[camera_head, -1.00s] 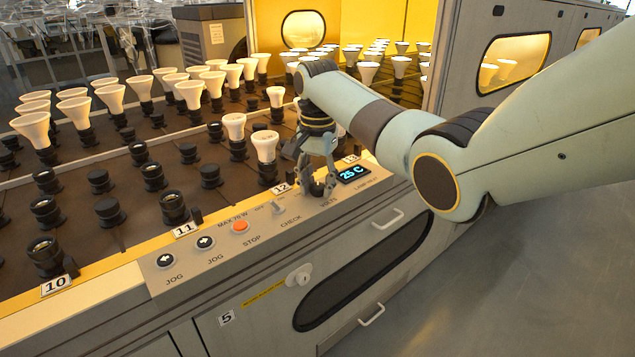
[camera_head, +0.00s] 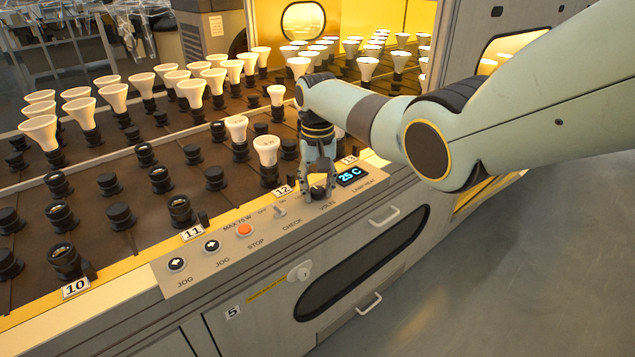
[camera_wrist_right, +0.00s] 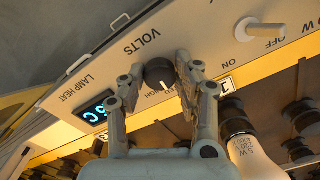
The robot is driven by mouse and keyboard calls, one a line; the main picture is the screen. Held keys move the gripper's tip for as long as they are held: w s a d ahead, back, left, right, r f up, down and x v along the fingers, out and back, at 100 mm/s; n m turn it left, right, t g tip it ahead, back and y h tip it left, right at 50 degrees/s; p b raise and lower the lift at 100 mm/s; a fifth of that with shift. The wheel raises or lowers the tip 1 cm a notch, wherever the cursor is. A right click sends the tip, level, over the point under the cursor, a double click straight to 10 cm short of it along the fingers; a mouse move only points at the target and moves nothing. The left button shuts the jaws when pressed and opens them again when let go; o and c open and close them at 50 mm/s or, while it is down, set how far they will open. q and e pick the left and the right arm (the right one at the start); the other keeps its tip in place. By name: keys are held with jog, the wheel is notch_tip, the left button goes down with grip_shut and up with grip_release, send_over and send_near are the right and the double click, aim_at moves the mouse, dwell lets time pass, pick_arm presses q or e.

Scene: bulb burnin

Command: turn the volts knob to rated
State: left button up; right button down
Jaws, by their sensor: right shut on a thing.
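The volts knob (camera_wrist_right: 160,75) is a small dark round knob on the grey control panel, beside the printed word VOLTS. A white pointer line shows on its face, toward the lower side in the right wrist view. Part of a HIGH label shows below it; I cannot read a rated mark. My right gripper (camera_wrist_right: 161,68) is shut on the knob, one finger on each side. In the head view my right gripper (camera_head: 318,188) points down at the panel and mostly covers the dark knob (camera_head: 318,194). My left gripper is not in view.
The panel (camera_head: 205,262) also carries a lit 25 C display (camera_head: 351,175), a check toggle (camera_head: 280,210), an orange stop button (camera_head: 245,230) and two black jog buttons. Several more bulbs and sockets fill the deck.

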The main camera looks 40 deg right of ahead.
aim_at(317, 190)
jog(key=shift+n, duration=0.3)
dwell(0.4)
jog(key=c, duration=0.9)
grip_release()
jog(key=shift+c, duration=0.2)
notch_tip(317, 190, up, 12)
